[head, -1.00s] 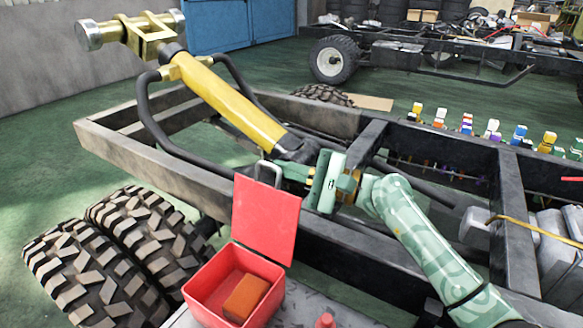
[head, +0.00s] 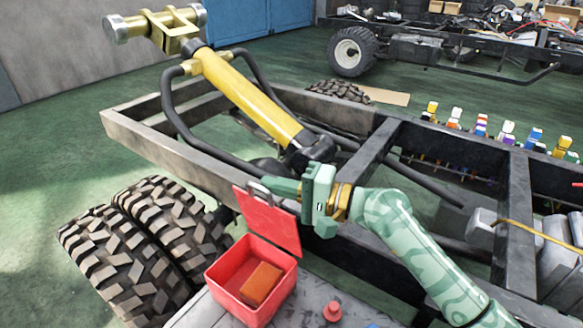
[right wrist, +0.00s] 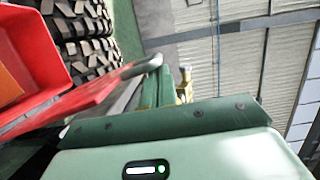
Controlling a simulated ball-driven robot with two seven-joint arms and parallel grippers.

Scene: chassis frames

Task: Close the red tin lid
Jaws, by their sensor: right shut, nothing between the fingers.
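The red tin (head: 236,294) stands open on a grey surface, with an orange-brown block (head: 262,284) inside. Its red lid (head: 268,222) is raised at the far side, tilted, with a grey loop handle (head: 259,190) at its upper edge. My right gripper (head: 280,187) is shut and empty, at the lid's upper edge beside the handle; I cannot tell if it touches. In the right wrist view the lid (right wrist: 85,97) and handle (right wrist: 142,67) lie close by the green fingers (right wrist: 160,88). My left gripper is not in view.
A red knob (head: 332,311) stands on the grey surface (head: 305,300) right of the tin. Dark chassis rails (head: 200,158) and a yellow cylinder (head: 245,95) lie behind. Large tyres (head: 145,245) are at the left.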

